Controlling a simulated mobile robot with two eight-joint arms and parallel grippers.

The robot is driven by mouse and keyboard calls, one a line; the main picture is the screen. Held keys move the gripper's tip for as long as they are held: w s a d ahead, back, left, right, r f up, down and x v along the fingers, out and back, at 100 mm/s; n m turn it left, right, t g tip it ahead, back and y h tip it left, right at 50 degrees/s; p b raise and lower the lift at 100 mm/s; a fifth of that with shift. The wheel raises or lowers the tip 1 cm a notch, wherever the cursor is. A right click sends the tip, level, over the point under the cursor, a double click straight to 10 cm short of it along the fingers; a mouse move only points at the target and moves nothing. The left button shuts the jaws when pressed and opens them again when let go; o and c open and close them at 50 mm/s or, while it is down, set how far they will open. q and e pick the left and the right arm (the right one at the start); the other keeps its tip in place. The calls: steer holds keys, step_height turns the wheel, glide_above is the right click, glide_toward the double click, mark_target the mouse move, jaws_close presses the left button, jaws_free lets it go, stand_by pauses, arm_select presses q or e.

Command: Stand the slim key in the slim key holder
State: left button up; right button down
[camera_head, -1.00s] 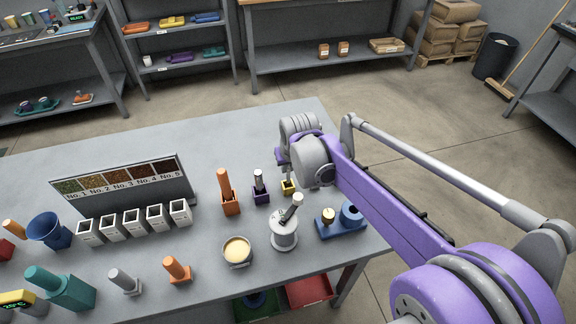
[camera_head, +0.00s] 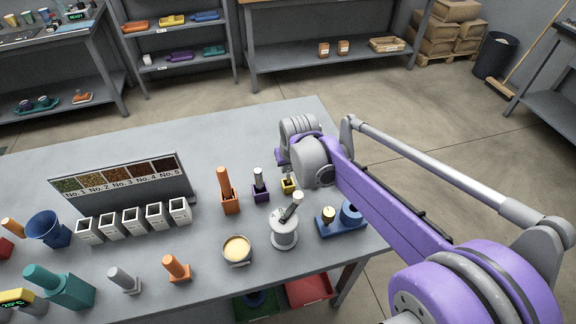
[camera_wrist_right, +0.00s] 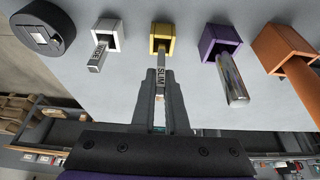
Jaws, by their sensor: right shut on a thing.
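The slim key (camera_wrist_right: 161,72) is a thin grey bar marked SLIM, held between the fingers of my right gripper (camera_wrist_right: 160,78) in the right wrist view. Its far end overlaps the opening of the yellow holder (camera_wrist_right: 159,33); how deep it sits inside I cannot tell. In the head view the yellow holder (camera_head: 289,185) stands on the table just below my right gripper (camera_head: 286,165), whose fingers are mostly hidden there. My left gripper is not in view.
In the wrist view, a white holder (camera_wrist_right: 104,29) with another key stands left of the yellow one. A purple holder (camera_wrist_right: 212,40) with a metal-handled tool and an orange holder (camera_wrist_right: 272,48) stand right.

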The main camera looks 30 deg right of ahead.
mark_target(289, 173)
steer(key=shift+f+b, duration=0.95)
steer(key=shift+f, duration=0.65)
steer(key=c, duration=0.8)
jaws_free()
steer(key=shift+c, duration=0.2)
steer(key=p+v, duration=0.1)
steer(key=v, duration=1)
steer(key=shift+p, duration=0.3)
steer(key=shift+s, duration=0.1)
